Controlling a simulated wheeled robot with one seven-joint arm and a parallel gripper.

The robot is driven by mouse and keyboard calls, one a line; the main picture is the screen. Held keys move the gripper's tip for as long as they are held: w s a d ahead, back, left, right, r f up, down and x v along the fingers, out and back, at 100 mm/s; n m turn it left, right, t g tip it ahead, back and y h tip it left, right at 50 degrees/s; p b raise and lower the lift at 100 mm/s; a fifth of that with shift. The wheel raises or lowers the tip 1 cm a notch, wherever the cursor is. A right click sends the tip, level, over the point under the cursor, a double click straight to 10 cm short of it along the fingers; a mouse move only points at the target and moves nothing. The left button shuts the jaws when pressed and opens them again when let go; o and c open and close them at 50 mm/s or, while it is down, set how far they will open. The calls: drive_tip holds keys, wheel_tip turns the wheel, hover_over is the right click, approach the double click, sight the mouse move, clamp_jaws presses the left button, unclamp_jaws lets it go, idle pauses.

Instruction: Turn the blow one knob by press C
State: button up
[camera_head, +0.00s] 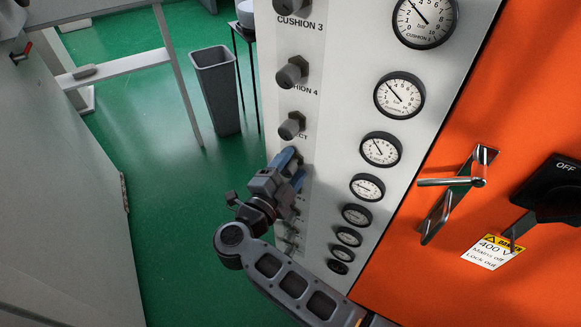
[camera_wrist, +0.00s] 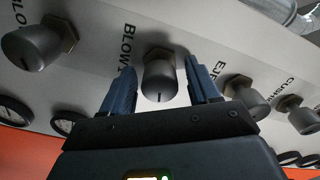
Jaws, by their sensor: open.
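The blow knob (camera_wrist: 158,78) is a dark grey round knob with a brass-coloured hex base, in the middle of the wrist view. The label "BLOW" (camera_wrist: 127,45) is beside it; the rest of the word is hidden behind a finger. My gripper (camera_wrist: 159,65) is open, with one blue finger on each side of the knob and visible gaps to it. In the head view my gripper (camera_head: 292,166) is at the panel (camera_head: 345,110), below the eject knob (camera_head: 292,126), and largely hides the blow knob.
In the wrist view the eject knob (camera_wrist: 245,94) is close to the right finger, and another knob (camera_wrist: 38,46) is at left. Gauges (camera_head: 381,149) line the panel. An orange cabinet with a metal handle (camera_head: 450,182) is at right. A grey bin (camera_head: 217,90) stands behind.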

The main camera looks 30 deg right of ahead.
drive_tip(key=b+v, duration=0.1)
drive_tip(key=v, duration=0.6)
drive_tip(key=shift+s+a, duration=0.2)
drive_tip(key=shift+a, duration=0.15)
drive_tip(key=shift+f, duration=0.1)
idle(2.4)
drive_tip(key=s+d+r+n+t+y, duration=0.1)
drive_tip(key=s+d+r+n+y, duration=0.1)
drive_tip(key=s+n+y, duration=0.3)
drive_tip(key=s+d+r+n+t+y, duration=0.2)
drive_tip(key=s+r+n+y, duration=0.2)
drive_tip(key=s+n, duration=0.6)
drive_tip(key=s+d+r+n+t+y, duration=0.2)
drive_tip(key=s+n+y, duration=0.4)
drive_tip(key=s, duration=1.5)
drive_tip(key=r+n, duration=0.1)
drive_tip(key=n, duration=0.1)
drive_tip(key=shift+n, duration=0.3)
